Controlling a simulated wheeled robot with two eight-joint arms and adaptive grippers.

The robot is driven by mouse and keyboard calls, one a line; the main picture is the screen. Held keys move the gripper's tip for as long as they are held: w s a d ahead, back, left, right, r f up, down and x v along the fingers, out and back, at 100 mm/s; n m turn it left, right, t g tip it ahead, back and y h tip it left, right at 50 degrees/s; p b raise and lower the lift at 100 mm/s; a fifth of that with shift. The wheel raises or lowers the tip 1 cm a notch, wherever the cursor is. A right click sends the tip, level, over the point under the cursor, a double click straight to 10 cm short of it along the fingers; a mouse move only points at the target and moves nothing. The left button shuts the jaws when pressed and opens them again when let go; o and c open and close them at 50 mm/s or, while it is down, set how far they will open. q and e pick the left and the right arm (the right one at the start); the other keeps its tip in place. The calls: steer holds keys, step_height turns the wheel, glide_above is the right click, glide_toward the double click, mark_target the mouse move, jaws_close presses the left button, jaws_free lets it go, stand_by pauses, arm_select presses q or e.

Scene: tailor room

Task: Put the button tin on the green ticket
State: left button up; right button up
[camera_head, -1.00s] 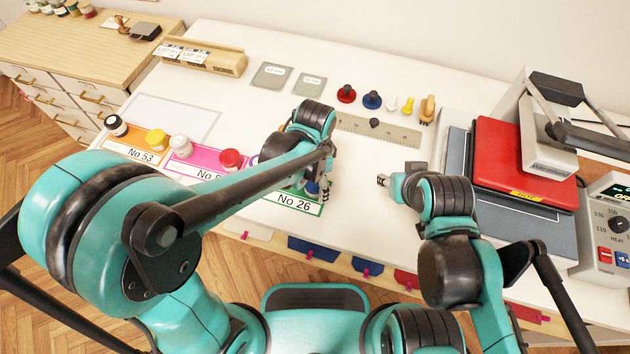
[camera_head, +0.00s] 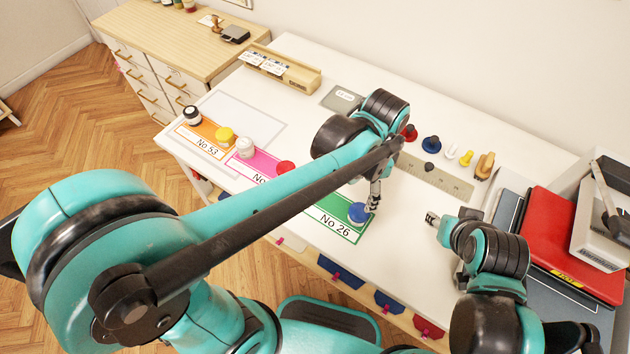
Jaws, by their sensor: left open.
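A small round tin with a blue lid (camera_head: 357,212) sits on the green ticket (camera_head: 341,229), marked No 26, at the front edge of the white table. My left gripper (camera_head: 372,203) points down at the right side of this tin, very close to it. Its jaws are open, though the far finger is hard to see. Whether it touches the tin I cannot tell. My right gripper (camera_head: 432,219) hovers to the right of the ticket, small and partly turned away, apart from the tin.
A pink ticket (camera_head: 243,167) and an orange ticket (camera_head: 201,140) lie to the left, with white-, red-, yellow- and black-lidded containers on or by them. A ruler (camera_head: 440,182) and several stamps or pegs lie behind.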

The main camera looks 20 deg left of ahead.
arm_select(q)
steer(key=s+a+r+n+t, duration=0.1)
steer(key=s+a+n+t, duration=0.1)
steer(key=a+n, duration=0.4)
steer(key=s+a+r+n+t, duration=0.1)
steer(key=s+a+n+t, duration=0.2)
steer(key=a, duration=0.8)
steer(key=n+t, duration=0.2)
steer(key=n, duration=0.1)
steer(key=shift+a+r, duration=0.3)
steer(key=shift+r, duration=0.1)
steer(key=shift+f, duration=0.1)
step_height(320, 180, down, 3)
steer(key=b, duration=0.3)
steer(key=shift+s, duration=0.1)
